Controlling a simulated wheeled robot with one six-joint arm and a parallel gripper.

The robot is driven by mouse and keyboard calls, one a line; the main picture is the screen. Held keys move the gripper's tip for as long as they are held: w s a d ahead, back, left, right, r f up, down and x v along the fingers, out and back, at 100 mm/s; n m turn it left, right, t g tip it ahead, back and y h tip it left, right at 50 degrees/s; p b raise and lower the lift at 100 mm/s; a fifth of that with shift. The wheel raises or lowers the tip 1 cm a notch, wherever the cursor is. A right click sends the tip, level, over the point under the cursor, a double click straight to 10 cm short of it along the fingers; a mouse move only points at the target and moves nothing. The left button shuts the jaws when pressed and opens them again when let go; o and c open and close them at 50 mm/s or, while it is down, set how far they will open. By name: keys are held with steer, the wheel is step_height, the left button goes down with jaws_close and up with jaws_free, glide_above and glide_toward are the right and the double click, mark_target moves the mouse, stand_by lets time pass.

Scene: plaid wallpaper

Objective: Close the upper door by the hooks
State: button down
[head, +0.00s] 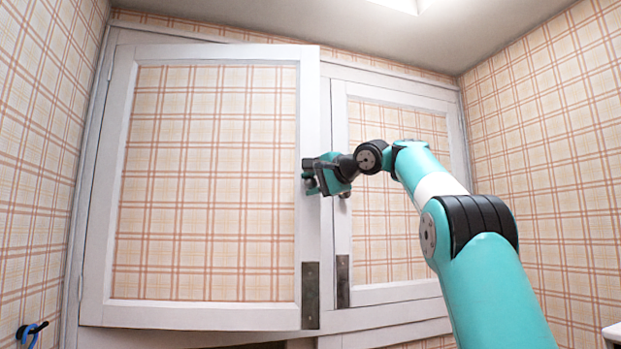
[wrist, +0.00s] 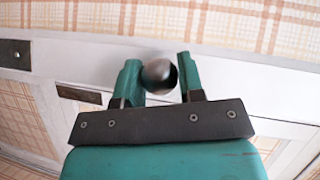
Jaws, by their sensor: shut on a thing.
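The upper left door (head: 205,180) is white-framed with a plaid panel. It stands ajar, its right side swung out in front of the cupboard frame. The hook (head: 30,332) with a blue item on it is on the left wall near this door. My gripper (head: 312,176) is at the right edge of the door. In the wrist view, my gripper (wrist: 158,82) is shut on a dark round knob (wrist: 158,74) between its two teal fingers. The knob is hidden in the head view.
The upper right door (head: 395,200) looks shut, with my arm passing in front of it. Dark metal plates (head: 311,295) sit low on both doors' facing edges. Plaid walls close in on both sides. A white object (head: 613,334) shows at the lower right corner.

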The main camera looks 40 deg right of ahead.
steer(key=shift+w+d+f, duration=0.1)
steer(key=shift+w+f, duration=0.1)
steer(key=shift+w, duration=0.3)
steer(key=c, duration=1)
jaws_free()
steer(key=shift+c, duration=0.2)
steer(key=shift+o, duration=1.4)
steer(key=shift+w+a, duration=0.2)
steer(key=shift+s+d, duration=0.2)
steer(key=shift+d, duration=0.05)
steer(key=shift+a+r, duration=0.1)
